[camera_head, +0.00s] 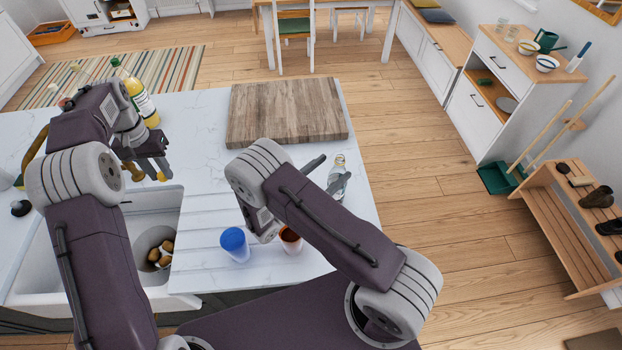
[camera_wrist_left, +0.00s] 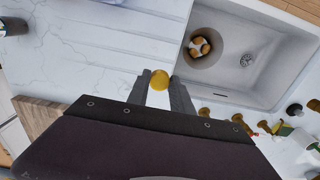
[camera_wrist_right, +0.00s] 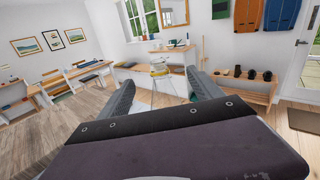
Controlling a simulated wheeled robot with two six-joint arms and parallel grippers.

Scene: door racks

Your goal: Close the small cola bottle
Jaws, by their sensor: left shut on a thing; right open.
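A small clear bottle (camera_head: 338,176) with a label stands upright near the right edge of the white counter. Its neck top shows no clear cap. My right gripper (camera_head: 327,174) is open, its fingers near the bottle. In the right wrist view the clear bottle (camera_wrist_right: 160,80) shows between the spread fingers; I cannot tell whether they touch it. My left gripper (camera_head: 150,168) is shut on a small round yellow cap (camera_wrist_left: 160,79), held at its fingertips above the counter beside the sink. The cap also shows in the head view (camera_head: 161,176).
A wooden board (camera_head: 285,110) lies behind. A large yellow bottle (camera_head: 142,100) stands behind my left arm. The sink (camera_head: 150,215) holds a bowl with yellow things.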

